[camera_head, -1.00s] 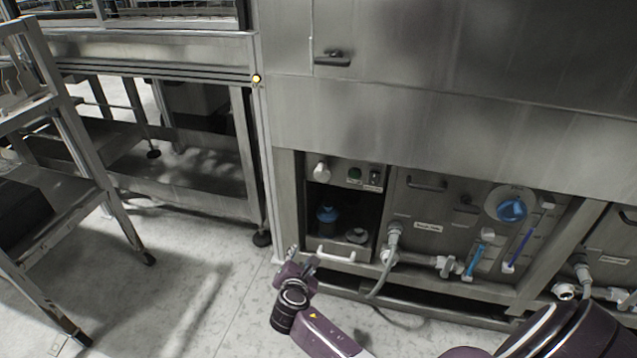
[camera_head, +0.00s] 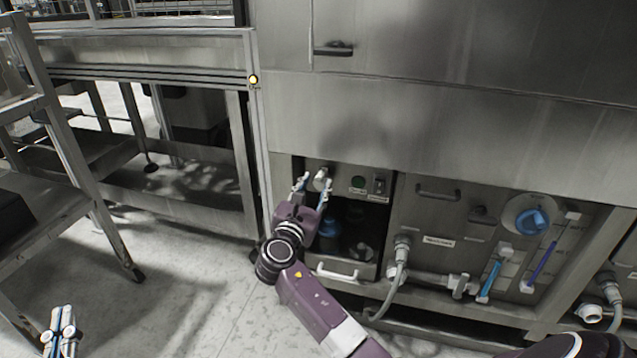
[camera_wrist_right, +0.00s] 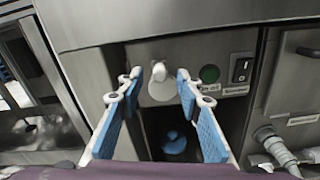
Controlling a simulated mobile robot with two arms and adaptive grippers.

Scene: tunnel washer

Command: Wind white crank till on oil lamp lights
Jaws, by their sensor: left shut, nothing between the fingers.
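The white crank (camera_head: 321,179) is on the upper left of a panel above an open recess. It also shows in the right wrist view (camera_wrist_right: 160,88). My right gripper (camera_head: 313,188) is in front of the panel at the crank. In the right wrist view its blue-padded fingers (camera_wrist_right: 158,80) are spread, with the crank between the tips; contact cannot be told. My left gripper (camera_head: 61,332) is shut and empty at the bottom left, far from the panel.
A black switch (camera_head: 379,185) is right of the green lamp. Blue-topped containers (camera_head: 330,228) stand in the recess, with a white handle (camera_head: 337,274) below. A hose (camera_head: 398,275) and a blue dial (camera_head: 532,222) are further right. A metal rack (camera_head: 70,150) stands left.

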